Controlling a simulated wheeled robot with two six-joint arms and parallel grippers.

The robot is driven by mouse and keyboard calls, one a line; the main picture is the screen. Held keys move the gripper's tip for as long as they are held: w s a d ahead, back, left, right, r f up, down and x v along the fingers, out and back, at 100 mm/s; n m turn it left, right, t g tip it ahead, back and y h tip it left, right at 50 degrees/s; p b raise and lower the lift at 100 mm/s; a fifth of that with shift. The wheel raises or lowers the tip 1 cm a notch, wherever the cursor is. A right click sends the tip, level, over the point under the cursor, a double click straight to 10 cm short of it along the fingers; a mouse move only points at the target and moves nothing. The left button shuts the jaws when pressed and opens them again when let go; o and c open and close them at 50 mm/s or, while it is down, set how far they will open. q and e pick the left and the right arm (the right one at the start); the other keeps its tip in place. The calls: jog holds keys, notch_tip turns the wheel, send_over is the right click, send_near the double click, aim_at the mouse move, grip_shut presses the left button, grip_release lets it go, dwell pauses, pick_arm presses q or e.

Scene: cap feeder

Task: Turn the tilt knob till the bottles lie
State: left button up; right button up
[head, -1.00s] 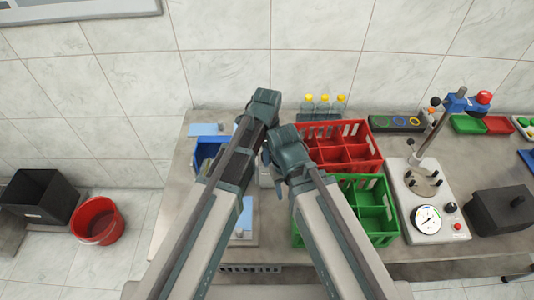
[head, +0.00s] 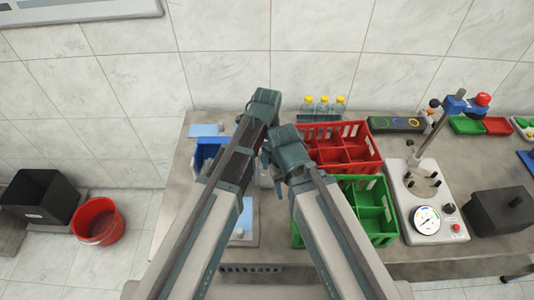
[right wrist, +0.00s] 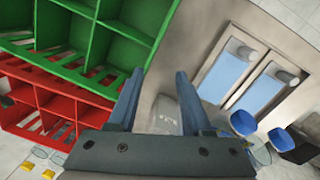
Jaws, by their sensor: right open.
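I cannot identify the tilt knob for certain. Three clear bottles with yellow caps (head: 323,106) stand upright in a dark rack at the back of the bench. My right gripper (head: 266,165) is low over the bench, left of the crates. In the right wrist view its two blue fingers (right wrist: 157,97) are apart with nothing gripped; a grey block (right wrist: 190,110) is seen between and beyond them. In that view two blue panels (right wrist: 212,72) with pale cylindrical parts are at the right. My left gripper (head: 264,97) is at the bench's back; its fingers are not clear.
A red crate (head: 374,158) and a green crate (head: 384,181) stand right of my right gripper. A pale unit with a dial (head: 427,220) is farther right. A blue bin (head: 203,152) is partly hidden by my left arm. A dark box (head: 503,212) is at the right edge.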

pick_arm(q)
jog(key=shift+r+p, duration=2.95)
jog(key=shift+r, duration=0.2)
